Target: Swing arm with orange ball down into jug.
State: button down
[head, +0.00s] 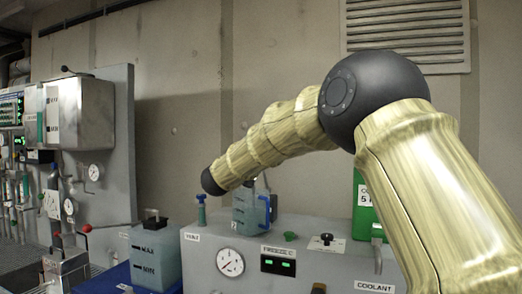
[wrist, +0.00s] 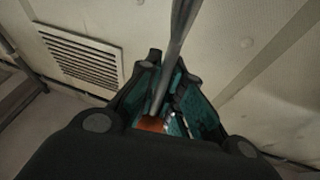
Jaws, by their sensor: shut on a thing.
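In the wrist view my gripper (wrist: 172,75) has its teal-lined fingers around an orange piece, the orange ball (wrist: 151,124), mostly hidden between them. A thin grey rod, the swing arm (wrist: 174,60), runs from the ball up past the fingers to the top edge. In the head view I cannot make out my gripper or the ball. A translucent blue jug (head: 246,222) stands on the grey cabinet, below my forearm. A second bluish jug (head: 154,266) with MAX and MIN marks stands lower left. I cannot tell which jug belongs to the ball.
The grey cabinet (head: 210,251) carries a round gauge (head: 230,262), a green display (head: 278,265) and a knob (head: 326,240). A green container (head: 361,215) stands behind my arm. A wall panel (head: 115,190) with a metal box is at left. A vent (wrist: 82,56) is on the wall.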

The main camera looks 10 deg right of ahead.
jog(key=shift+a+r, duration=0.15)
jog(key=c, duration=1.5)
grip_release()
jog(key=shift+a, duration=0.2)
jog(key=shift+c, duration=0.2)
jog(key=shift+s+d, duration=0.15)
jog(key=shift+d, duration=0.1)
jog(key=shift+s+a+f, duration=0.2)
jog(key=shift+a, duration=0.15)
jog(key=v, duration=1.1)
jog(key=shift+s+a+r, duration=0.1)
jog(key=shift+s+r, duration=0.05)
